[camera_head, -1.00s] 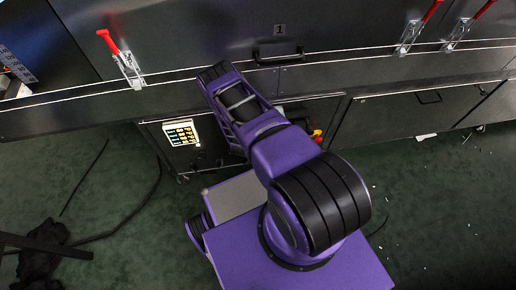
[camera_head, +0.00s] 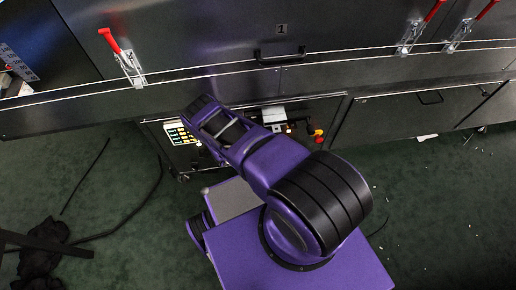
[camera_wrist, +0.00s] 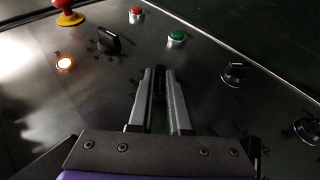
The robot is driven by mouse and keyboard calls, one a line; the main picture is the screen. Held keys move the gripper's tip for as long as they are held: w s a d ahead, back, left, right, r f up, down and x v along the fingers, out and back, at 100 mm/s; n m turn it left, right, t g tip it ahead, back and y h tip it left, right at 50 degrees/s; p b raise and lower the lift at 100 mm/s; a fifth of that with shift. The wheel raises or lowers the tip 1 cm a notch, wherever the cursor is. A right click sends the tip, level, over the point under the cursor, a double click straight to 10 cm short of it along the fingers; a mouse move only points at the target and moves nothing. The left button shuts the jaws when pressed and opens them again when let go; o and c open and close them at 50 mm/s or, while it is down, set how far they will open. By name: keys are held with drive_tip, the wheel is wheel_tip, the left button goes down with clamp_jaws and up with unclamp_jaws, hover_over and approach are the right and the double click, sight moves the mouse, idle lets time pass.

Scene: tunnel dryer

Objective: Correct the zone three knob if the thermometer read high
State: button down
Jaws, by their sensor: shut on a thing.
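In the wrist view my gripper (camera_wrist: 162,72) points at a dark control panel (camera_wrist: 90,105). Its fingers are nearly together, shut on a narrow dark thing between them, mostly hidden; I cannot tell whether it is a knob. Black knobs stand apart from the fingers: one at the upper left (camera_wrist: 107,40), one at the right (camera_wrist: 235,73) and one at the right edge (camera_wrist: 307,130). Their markings are too dim to read, so I cannot tell which is zone three. In the head view my arm hides the gripper. No thermometer can be made out.
In the head view a bright readout (camera_head: 178,134) sits left of my wrist, under the dryer's door handle (camera_head: 280,56).

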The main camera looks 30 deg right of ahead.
drive_tip(key=shift+w+h, duration=0.15)
drive_tip(key=shift+h, duration=0.65)
drive_tip(key=c, duration=0.9)
unclamp_jaws()
drive_tip(key=shift+f, duration=0.1)
drive_tip(key=shift+o, duration=0.2)
drive_tip(key=shift+a, duration=0.1)
